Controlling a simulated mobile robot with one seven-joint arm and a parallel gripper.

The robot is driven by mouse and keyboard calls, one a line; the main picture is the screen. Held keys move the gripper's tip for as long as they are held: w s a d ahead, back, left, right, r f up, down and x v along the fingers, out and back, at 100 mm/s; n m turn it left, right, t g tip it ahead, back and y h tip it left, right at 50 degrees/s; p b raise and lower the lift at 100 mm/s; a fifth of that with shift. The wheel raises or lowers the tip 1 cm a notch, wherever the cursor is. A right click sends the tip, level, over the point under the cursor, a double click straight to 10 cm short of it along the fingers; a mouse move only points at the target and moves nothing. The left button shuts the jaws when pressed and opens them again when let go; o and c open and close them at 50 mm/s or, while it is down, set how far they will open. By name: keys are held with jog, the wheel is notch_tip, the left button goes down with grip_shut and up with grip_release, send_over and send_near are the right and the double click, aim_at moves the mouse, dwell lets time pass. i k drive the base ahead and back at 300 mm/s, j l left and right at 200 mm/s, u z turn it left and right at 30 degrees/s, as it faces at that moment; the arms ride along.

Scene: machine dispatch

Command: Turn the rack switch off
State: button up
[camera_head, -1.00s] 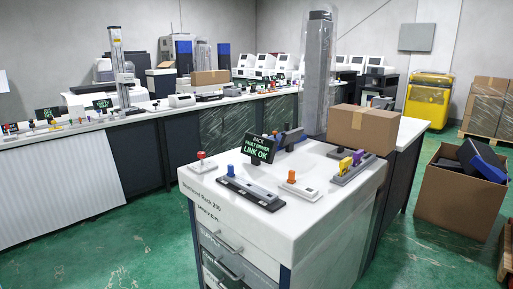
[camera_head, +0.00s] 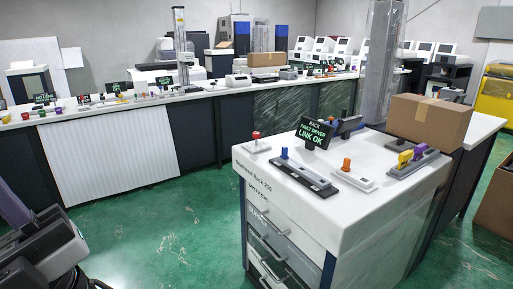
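The white-topped rack cabinet (camera_head: 345,222) stands at centre right, with a small dark display (camera_head: 316,132) reading "RACK FAULT DRIVER LINK OK". On its top are a red-knobbed control (camera_head: 256,144) at the left, a blue-handled control on a long dark base (camera_head: 300,174), an orange-handled control on a white base (camera_head: 352,174), and a grey base with yellow and purple levers (camera_head: 412,162). I cannot tell which of them is the rack switch. Dark parts of my arm show at the lower left, well apart from the cabinet; the gripper's fingers cannot be made out.
A cardboard box (camera_head: 429,120) and a tall wrapped column (camera_head: 380,65) stand behind the controls. A long bench (camera_head: 215,90) with other displays and devices runs along the back. Green floor (camera_head: 165,235) lies clear between my arm and the cabinet.

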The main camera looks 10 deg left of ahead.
aim_at(255, 135)
jog(key=i+j+z, duration=0.1)
jog(key=i+j, duration=0.75)
jog(key=i+j+z, duration=0.15)
jog(key=i+j, duration=0.25)
jog(key=j, duration=0.2)
jog(key=i+j, duration=0.4)
jog(key=j, duration=0.15)
jog(key=l+z, duration=0.05)
